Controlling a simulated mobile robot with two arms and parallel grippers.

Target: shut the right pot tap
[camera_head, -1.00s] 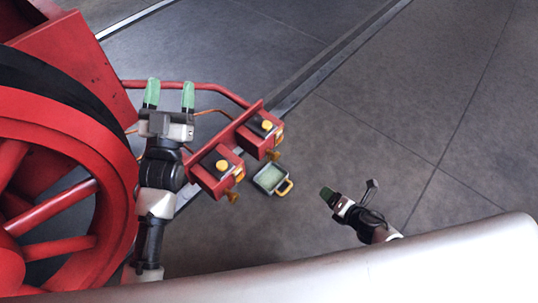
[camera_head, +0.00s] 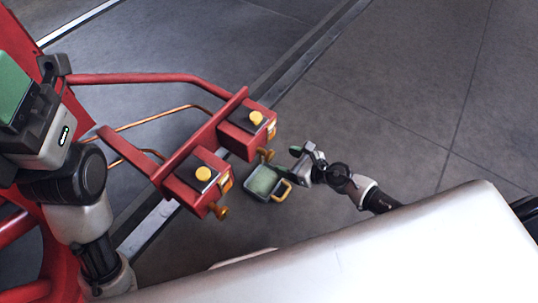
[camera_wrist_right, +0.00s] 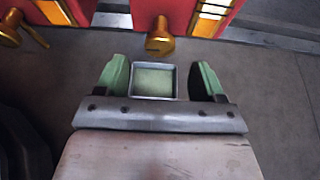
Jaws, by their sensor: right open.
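Two red pots, each with a yellow knob on a dark lid, sit on a red bar. The right pot (camera_head: 246,131) has a brass tap (camera_head: 266,155) low on its front. The left pot (camera_head: 196,182) has a brass tap (camera_head: 219,211) too. My right gripper (camera_head: 296,161) is open and empty, just right of the right pot's tap. In the right wrist view its green fingers (camera_wrist_right: 161,78) stand apart, with that tap (camera_wrist_right: 160,40) ahead between them, not touched. The left pot's tap (camera_wrist_right: 12,30) shows at the left. My left gripper (camera_head: 14,88) is cut by the left edge.
A square tray with a yellow handle (camera_head: 281,193) lies below the taps; it also shows in the right wrist view (camera_wrist_right: 154,67). Red and copper pipes (camera_head: 160,117) run behind the pots. The grey floor to the right (camera_head: 400,90) is clear.

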